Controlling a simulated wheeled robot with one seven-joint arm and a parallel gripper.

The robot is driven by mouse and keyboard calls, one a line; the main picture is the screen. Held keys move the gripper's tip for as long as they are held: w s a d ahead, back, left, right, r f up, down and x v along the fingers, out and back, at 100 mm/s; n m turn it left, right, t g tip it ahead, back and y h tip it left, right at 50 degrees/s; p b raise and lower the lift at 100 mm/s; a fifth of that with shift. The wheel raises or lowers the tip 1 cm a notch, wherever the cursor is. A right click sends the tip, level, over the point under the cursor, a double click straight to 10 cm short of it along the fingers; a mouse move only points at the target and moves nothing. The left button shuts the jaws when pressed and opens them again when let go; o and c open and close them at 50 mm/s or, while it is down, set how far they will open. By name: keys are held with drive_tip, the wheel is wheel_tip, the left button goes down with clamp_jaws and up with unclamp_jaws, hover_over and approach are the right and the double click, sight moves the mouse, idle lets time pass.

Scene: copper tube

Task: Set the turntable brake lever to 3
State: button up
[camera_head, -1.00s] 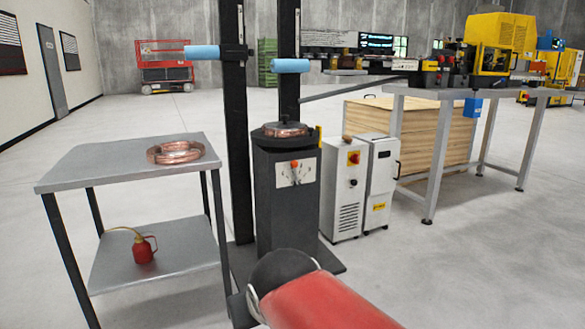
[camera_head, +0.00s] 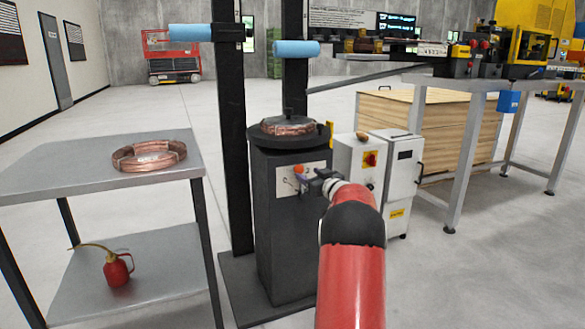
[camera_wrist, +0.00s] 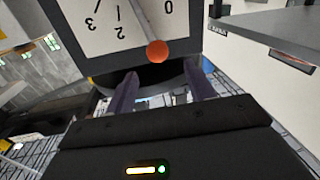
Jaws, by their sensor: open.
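The turntable pedestal (camera_head: 283,245) carries a white dial plate (camera_head: 287,186). The brake lever's orange knob (camera_head: 298,169) shows at the plate's upper part. In the wrist view the dial plate (camera_wrist: 85,45) appears upside down with 3, 2 and 0 readable. The lever with its orange knob (camera_wrist: 157,51) points between the 2 and the 0; no 1 is visible there. My gripper (camera_head: 313,178) is at the front of the plate, beside the knob. In the wrist view my gripper (camera_wrist: 162,88) is open, its two fingers apart either side of the knob's line, with nothing between them.
A copper coil lies on the turntable (camera_head: 322,139). A grey table (camera_head: 60,175) with another copper coil (camera_head: 149,155) stands left, with a red oil can (camera_head: 117,270) on its lower shelf. White cabinets (camera_head: 402,170) stand close right of the pedestal. A machine bench (camera_head: 450,165) stands further right.

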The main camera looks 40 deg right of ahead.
sight(302, 171)
drive_tip(key=shift+w+d+f+y, duration=0.25)
drive_tip(key=shift+d+f+y, duration=0.05)
drive_tip(key=shift+f, duration=0.1)
drive_tip(key=shift+w, duration=0.3)
drive_tip(key=shift+w+d+p, duration=0.15)
drive_tip(key=shift+w+p, duration=0.1)
drive_tip(key=shift+w, duration=1.5)
drive_tip(key=shift+w+d+p, duration=0.1)
drive_tip(key=shift+w+p, duration=0.15)
drive_tip(key=shift+w, duration=1.5)
drive_tip(key=shift+r, duration=0.1)
clamp_jaws()
